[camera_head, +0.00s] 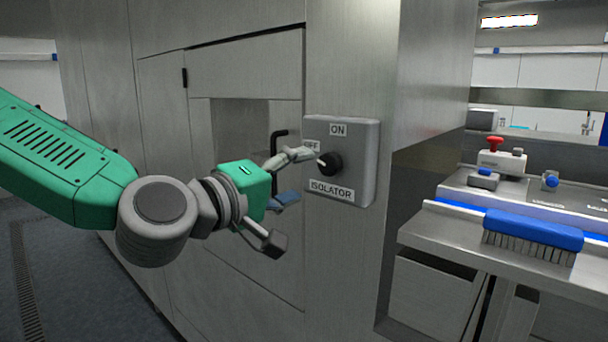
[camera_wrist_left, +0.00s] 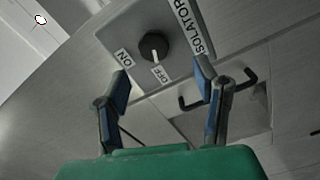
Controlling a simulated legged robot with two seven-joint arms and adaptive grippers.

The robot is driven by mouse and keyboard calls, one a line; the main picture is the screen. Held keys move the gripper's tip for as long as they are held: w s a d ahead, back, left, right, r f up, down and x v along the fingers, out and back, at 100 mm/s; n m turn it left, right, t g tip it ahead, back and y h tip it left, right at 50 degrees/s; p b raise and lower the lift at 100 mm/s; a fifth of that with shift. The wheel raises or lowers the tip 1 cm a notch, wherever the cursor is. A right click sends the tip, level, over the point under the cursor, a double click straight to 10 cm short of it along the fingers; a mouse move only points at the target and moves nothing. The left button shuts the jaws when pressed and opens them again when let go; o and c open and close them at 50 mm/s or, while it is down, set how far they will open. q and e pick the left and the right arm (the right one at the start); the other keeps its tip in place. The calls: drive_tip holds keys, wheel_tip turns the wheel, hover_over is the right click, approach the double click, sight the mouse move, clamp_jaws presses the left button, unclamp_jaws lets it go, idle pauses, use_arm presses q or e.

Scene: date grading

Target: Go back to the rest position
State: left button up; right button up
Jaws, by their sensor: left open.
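My left gripper (camera_head: 285,198) is open and empty in front of the steel cabinet, just left of the isolator box. It also shows in the left wrist view (camera_wrist_left: 164,82), with its two fingers spread apart and the knob beyond them. The grey isolator box (camera_head: 357,165) has a black rotary knob (camera_head: 331,165) with a white pointer line. The knob shows fully in the left wrist view (camera_wrist_left: 154,46), where its line points toward the OFF label. In the head view one finger overlaps the box's left edge near the knob; whether it touches cannot be told. My right gripper is not in view.
A black bar handle (camera_head: 279,140) sits on the cabinet beside the box. At the right, a steel bench (camera_head: 430,233) holds a blue brush (camera_head: 532,232) and a control box with a red button (camera_head: 494,144). Open floor (camera_head: 80,290) lies at the lower left.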

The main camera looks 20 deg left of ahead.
use_arm(q)
drive_tip(key=shift+d, duration=0.15)
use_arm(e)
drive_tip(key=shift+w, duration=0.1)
